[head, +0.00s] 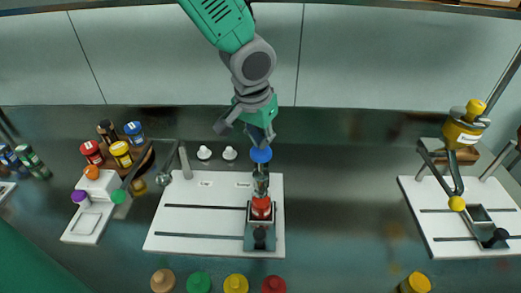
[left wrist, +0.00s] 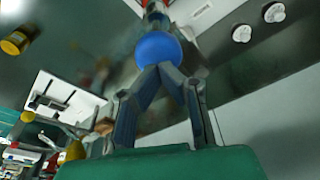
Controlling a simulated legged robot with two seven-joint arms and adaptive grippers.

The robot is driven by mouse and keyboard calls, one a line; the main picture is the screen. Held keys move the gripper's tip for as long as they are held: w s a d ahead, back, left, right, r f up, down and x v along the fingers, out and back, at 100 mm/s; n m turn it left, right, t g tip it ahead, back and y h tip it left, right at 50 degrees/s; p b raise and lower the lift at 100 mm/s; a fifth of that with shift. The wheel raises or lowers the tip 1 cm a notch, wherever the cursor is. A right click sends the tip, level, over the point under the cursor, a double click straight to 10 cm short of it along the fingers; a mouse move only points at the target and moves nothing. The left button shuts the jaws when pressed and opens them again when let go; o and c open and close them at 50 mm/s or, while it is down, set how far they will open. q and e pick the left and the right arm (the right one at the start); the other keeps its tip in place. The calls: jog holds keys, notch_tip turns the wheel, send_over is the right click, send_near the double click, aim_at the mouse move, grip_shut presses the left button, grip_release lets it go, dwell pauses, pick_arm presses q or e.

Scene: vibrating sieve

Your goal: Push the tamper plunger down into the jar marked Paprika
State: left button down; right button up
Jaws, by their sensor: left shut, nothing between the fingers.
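My left gripper (head: 262,141) is shut and empty. It points down at the blue ball knob of the tamper plunger (head: 261,155), its tips at or just above the knob; I cannot tell whether they touch. The left wrist view shows the knob (left wrist: 159,50) right at the fingertips (left wrist: 165,68). Below the knob a grey and clear shaft stands upright over a red-topped jar (head: 261,208), which sits in a grey holder (head: 258,238) on a white board (head: 210,222). The jar's label is too small to read. My right gripper is not in view.
A second white board (head: 440,228) with a lever stand and yellow jar (head: 462,134) is at the right. Several spice jars (head: 121,154) and a white scale-like box (head: 95,188) stand at left. Coloured knobs (head: 236,284) line the front. The counter between the boards is clear.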

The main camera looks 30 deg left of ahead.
aim_at(260, 160)
pick_arm(q)
jog(key=shift+f+b, duration=1.7)
jog(key=shift+f, duration=1.45)
notch_tip(260, 160, up, 11)
jog(key=p, duration=1)
jog(key=shift+r+p, duration=0.2)
jog(key=shift+p, duration=0.2)
jog(key=shift+f, duration=0.1)
